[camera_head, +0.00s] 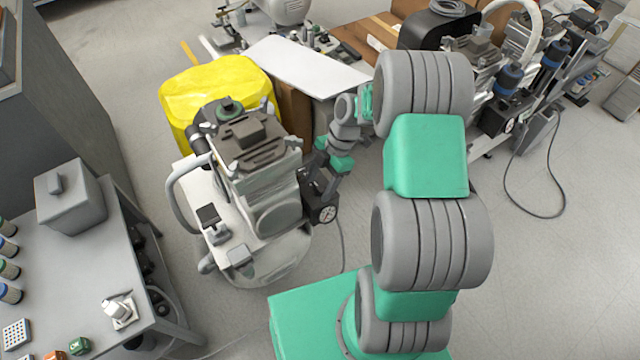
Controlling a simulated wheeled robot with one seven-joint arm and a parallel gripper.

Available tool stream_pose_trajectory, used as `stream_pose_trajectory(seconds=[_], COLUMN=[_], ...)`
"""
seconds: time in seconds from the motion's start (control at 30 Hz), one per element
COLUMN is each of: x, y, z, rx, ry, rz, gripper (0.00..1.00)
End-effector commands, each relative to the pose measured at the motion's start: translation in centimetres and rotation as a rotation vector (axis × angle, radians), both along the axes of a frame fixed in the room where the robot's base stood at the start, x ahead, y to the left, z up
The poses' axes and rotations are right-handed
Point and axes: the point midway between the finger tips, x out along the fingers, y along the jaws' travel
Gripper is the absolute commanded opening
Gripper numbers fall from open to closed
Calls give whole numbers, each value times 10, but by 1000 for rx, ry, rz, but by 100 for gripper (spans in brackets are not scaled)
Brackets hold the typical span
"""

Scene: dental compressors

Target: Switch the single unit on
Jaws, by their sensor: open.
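The single unit is a white compressor (270,205) with a dark grey motor top, standing on the floor left of my arm. A dark box with a round gauge (325,213) sits on its right side. My gripper (318,170) is at the upper part of this box, at the unit's right side. Its fingers are small and dark here, and it is open. I cannot tell whether it touches the box. The switch itself is not clear to see, and I cannot tell its position.
A yellow covered object (215,88) stands close behind the unit, beside a white-topped surface (305,68). A grey table (65,265) with a grey box (70,197) and small parts stands at the left. More compressors (505,85) stand at the back right. The right floor is mostly free, with a cable.

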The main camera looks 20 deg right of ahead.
Motion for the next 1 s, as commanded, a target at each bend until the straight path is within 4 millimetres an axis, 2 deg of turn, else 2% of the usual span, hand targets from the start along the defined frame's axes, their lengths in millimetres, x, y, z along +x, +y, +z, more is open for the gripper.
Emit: stream_pose_trajectory(seconds=[0.2,0.93,1.0], x=[0,0,0], y=[0,0,0], z=[0,0,0], rx=[-1,-1,-1], ry=[-1,-1,-1], rz=[0,0,0], gripper=[60,0,0])
